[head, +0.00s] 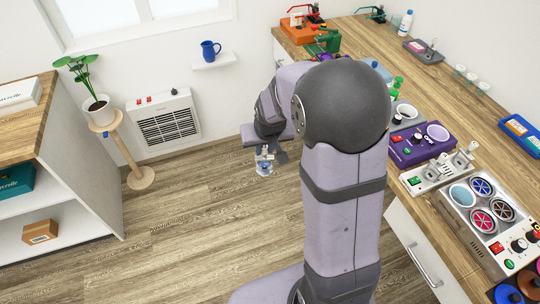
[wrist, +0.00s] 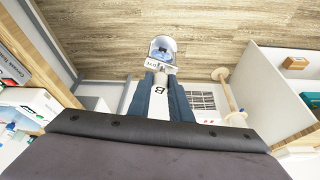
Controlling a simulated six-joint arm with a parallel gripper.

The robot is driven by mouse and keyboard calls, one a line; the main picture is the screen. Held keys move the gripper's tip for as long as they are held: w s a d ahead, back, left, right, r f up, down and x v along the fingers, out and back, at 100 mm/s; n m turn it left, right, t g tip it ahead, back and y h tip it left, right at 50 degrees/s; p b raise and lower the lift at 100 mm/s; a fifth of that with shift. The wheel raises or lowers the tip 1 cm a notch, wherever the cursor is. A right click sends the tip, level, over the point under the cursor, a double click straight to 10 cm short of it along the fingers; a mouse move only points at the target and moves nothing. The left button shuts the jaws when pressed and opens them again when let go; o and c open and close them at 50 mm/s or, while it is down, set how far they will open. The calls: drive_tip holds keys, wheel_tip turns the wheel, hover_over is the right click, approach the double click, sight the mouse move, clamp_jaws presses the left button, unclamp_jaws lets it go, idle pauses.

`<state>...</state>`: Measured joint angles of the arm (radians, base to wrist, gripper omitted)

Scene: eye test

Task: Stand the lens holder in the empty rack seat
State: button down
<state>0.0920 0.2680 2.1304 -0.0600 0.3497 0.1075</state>
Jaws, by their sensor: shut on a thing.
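My gripper (head: 264,151) hangs over the open floor, left of the bench. It is shut on the lens holder (head: 264,168), a small clear and bluish round piece with a pale upper part. In the wrist view the lens holder (wrist: 162,47) sticks out beyond the fingertips (wrist: 160,72), with its round lens at the far end. On the bench at right, a silver case (head: 467,232) has several round openings with blue, red and brown discs and one pale blue round. I cannot tell which thing is the rack or which seat is empty.
The wooden bench (head: 455,92) runs along the right, carrying a purple device (head: 420,146) and a white base with metal fittings (head: 428,180). A shelf unit (head: 80,170) and a plant stand (head: 128,160) stand at left. The floor (head: 190,235) between is clear.

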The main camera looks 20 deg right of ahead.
drive_tip(key=w+d+r+m+g+h+p, duration=0.15)
drive_tip(key=d+m, duration=0.35)
drive_tip(key=d, duration=1.1)
drive_tip(key=w+d+r+m+g+h+p, duration=0.1)
drive_tip(key=w+d+r+m+h, duration=0.2)
drive_tip(key=d, duration=1.4)
drive_tip(key=s+d+m+g+p, duration=0.3)
drive_tip(key=s+d+m, duration=0.7)
drive_tip(key=s+d, duration=1.5)
drive_tip(key=shift+f+p, duration=0.25)
drive_tip(key=shift+p, duration=0.1)
drive_tip(key=shift+f+y, duration=0.15)
drive_tip(key=shift+y, duration=0.1)
drive_tip(key=shift+f+b, duration=2.1)
drive_tip(key=shift+f, duration=0.75)
drive_tip(key=shift+f, duration=0.3)
